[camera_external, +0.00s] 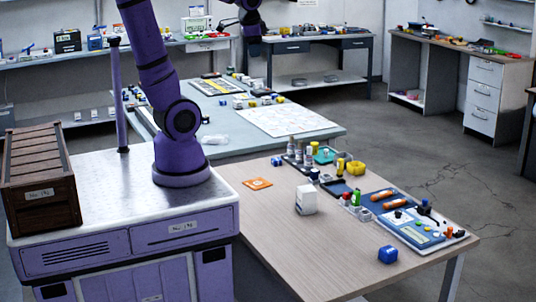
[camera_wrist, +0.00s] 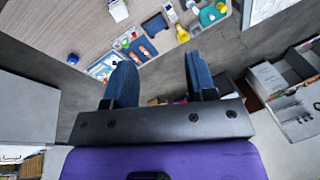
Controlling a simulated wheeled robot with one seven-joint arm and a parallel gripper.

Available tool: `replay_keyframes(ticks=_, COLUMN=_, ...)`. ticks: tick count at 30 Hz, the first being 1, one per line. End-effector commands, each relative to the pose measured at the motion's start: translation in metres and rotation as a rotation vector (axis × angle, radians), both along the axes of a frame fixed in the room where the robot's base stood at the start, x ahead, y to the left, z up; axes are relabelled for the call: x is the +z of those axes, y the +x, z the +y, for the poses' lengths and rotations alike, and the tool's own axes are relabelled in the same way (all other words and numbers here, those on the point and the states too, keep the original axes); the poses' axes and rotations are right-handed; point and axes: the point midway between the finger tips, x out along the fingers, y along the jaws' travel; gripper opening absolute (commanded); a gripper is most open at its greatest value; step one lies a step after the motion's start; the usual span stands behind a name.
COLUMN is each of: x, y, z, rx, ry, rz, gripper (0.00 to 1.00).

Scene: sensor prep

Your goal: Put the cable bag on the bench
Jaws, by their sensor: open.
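A small, crumpled, whitish clear bag (camera_external: 215,139) lies on the near edge of the grey-green bench (camera_external: 308,118), just right of my arm; it may be the cable bag, but I cannot make out its contents. A wood-topped bench (camera_external: 300,248) stands in front. It also shows in the wrist view (camera_wrist: 65,28). My gripper (camera_wrist: 160,82) is open, with nothing between its two dark blue fingers. In the external view its end is at the top, high up and apart from the bag; the fingertips are not clear there. The bag is not identifiable in the wrist view.
A large white sheet (camera_external: 285,119) lies on the grey-green bench. A wooden crate (camera_external: 40,180) sits at left. Bare wood shows front left.

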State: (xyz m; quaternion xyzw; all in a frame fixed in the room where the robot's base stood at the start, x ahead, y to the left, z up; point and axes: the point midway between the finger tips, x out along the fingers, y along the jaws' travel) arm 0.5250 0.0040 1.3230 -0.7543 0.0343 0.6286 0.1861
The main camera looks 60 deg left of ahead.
Motion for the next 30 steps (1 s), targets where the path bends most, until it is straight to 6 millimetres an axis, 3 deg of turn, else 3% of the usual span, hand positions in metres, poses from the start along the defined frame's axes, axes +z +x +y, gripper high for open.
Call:
replay_keyframes(ticks=6, x=0.002, y=-0.054, z=-0.043, rx=0.134, ry=-0.139, rz=-0.165, gripper=0.51)
replay_keyframes(ticks=12, x=-0.004, y=-0.086, z=-0.066, rx=0.224, ry=-0.244, rz=-0.252, gripper=0.51)
replay_keyframes(ticks=18, x=-0.007, y=-0.096, z=-0.073, rx=0.256, ry=-0.281, rz=-0.278, gripper=0.51)
replay_keyframes(ticks=30, x=-0.007, y=-0.095, z=-0.073, rx=0.256, ry=-0.281, rz=-0.277, gripper=0.51)
